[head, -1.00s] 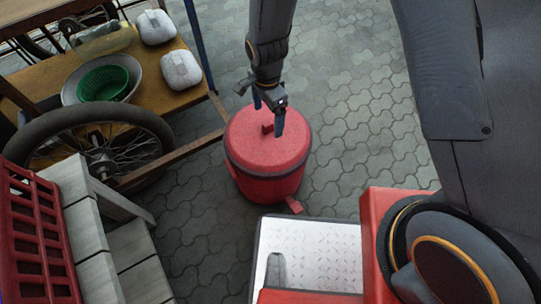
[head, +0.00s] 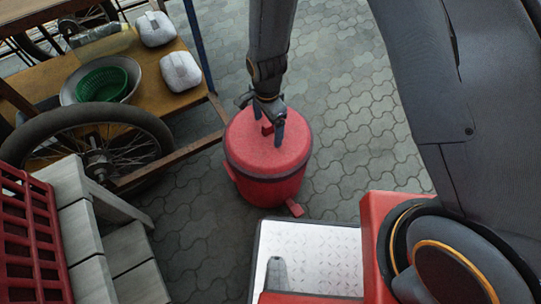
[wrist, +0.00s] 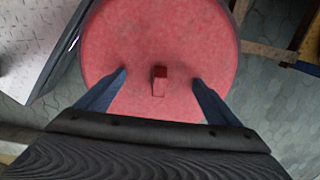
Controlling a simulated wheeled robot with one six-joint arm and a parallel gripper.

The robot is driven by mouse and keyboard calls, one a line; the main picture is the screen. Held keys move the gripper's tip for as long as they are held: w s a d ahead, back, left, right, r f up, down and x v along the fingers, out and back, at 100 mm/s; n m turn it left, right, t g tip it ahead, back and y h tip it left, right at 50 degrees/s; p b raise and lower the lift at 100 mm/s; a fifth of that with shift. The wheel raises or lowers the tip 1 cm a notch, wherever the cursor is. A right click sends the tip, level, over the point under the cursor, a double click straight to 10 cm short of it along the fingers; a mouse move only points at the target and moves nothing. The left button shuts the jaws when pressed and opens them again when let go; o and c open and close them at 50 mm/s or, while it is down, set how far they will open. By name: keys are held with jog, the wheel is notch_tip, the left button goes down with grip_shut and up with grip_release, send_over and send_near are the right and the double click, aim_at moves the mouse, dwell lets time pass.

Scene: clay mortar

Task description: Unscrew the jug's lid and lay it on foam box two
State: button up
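The red jug (head: 266,188) stands upright on the paving with its round red lid (head: 248,136) on top. A small block-like knob (wrist: 159,86) rises from the lid's middle. My gripper (head: 266,117) is over the lid, pointing down. In the wrist view my gripper (wrist: 160,78) is open, with one blue finger on each side of the knob and clear gaps. I cannot tell whether the fingertips touch the lid. Two white rounded foam boxes, a far one (head: 155,29) and a near one (head: 181,71), sit on the wooden cart; no number shows on either.
The wooden cart (head: 148,68) also holds a green basket (head: 101,84) in a metal bowl (head: 136,72). Its spoked wheel (head: 128,155), a grey slatted bench (head: 80,230) and a red crate (head: 35,225) are left of the jug. Paving (head: 355,110) beyond the jug is clear.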

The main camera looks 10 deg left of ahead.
jog(key=shift+f, duration=0.5)
jog(key=c, duration=0.5)
jog(key=shift+c, duration=0.2)
jog(key=shift+n+p, duration=0.5)
jog(key=shift+n, duration=0.7)
jog(key=shift+r, duration=0.1)
jog(key=shift+n+p, duration=0.35)
jog(key=shift+n, duration=0.75)
jog(key=shift+r+n+p, duration=0.1)
jog(key=shift+n+p, duration=0.4)
jog(key=shift+n, duration=0.7)
